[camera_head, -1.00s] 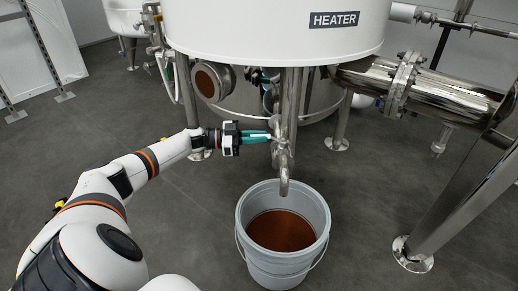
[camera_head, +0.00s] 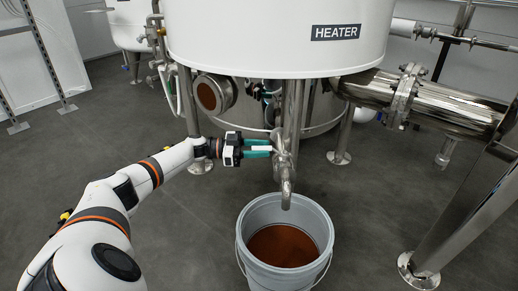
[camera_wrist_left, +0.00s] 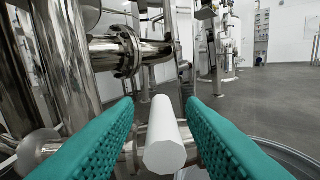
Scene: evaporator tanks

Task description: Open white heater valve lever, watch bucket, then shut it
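The white heater valve lever (camera_wrist_left: 166,140) sticks out toward my left wrist camera, between the two green fingers. It also shows in the head view (camera_head: 261,148), roughly level, beside the steel drain pipe. My left gripper (camera_head: 268,148) is open around the lever; the wrist view shows a gap on both sides of it. The steel spout (camera_head: 287,190) points down over the grey bucket (camera_head: 247,256). Brown-red liquid (camera_head: 284,247) lies in the bucket. I see no stream between spout and liquid. My right gripper is not in view.
The white tank labelled HEATER (camera_head: 335,32) hangs above the valve. A thick flanged steel pipe (camera_head: 440,100) runs to the right, and a slanted steel leg (camera_head: 455,215) stands right of the bucket.

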